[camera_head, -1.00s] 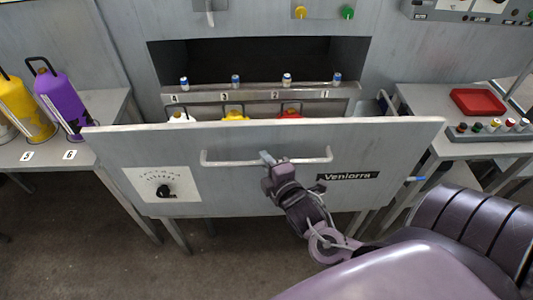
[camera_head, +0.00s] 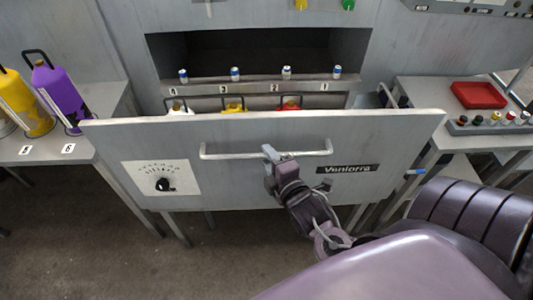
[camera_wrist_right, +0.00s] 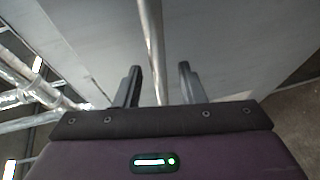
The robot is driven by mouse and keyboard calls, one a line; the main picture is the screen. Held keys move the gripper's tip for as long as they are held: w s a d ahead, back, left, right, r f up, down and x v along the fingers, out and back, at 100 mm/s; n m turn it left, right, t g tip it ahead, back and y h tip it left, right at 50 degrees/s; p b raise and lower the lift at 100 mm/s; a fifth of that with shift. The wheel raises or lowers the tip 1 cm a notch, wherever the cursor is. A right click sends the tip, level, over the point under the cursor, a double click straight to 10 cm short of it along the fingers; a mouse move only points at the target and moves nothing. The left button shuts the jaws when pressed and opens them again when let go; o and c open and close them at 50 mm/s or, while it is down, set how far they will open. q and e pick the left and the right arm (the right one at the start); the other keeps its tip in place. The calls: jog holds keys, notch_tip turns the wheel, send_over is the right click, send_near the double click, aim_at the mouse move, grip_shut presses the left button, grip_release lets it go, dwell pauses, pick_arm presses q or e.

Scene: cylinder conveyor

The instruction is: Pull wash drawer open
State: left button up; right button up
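The wash drawer (camera_head: 240,190) is a wide grey front marked "Veniorra", standing out from the machine with its inside partly showing. Its long horizontal handle (camera_head: 225,154) also shows in the right wrist view as a thin bar (camera_wrist_right: 150,40). My right gripper (camera_head: 270,154) is at the handle, right of its middle. In the right wrist view its two fingers (camera_wrist_right: 160,82) stand apart on either side of the bar, with gaps visible between them and it. My left gripper is not in view.
White, yellow (camera_head: 234,107) and red bottles stand inside the drawer. A dial (camera_head: 163,185) is on its front. A left table holds a purple bottle (camera_head: 60,95) and a yellow one. Dark floor (camera_head: 235,250) lies below.

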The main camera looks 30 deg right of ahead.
jog(key=v, duration=0.5)
jog(key=shift+s+a+b, duration=0.1)
jog(key=shift+s+b, duration=0.2)
jog(key=shift+s, duration=0.1)
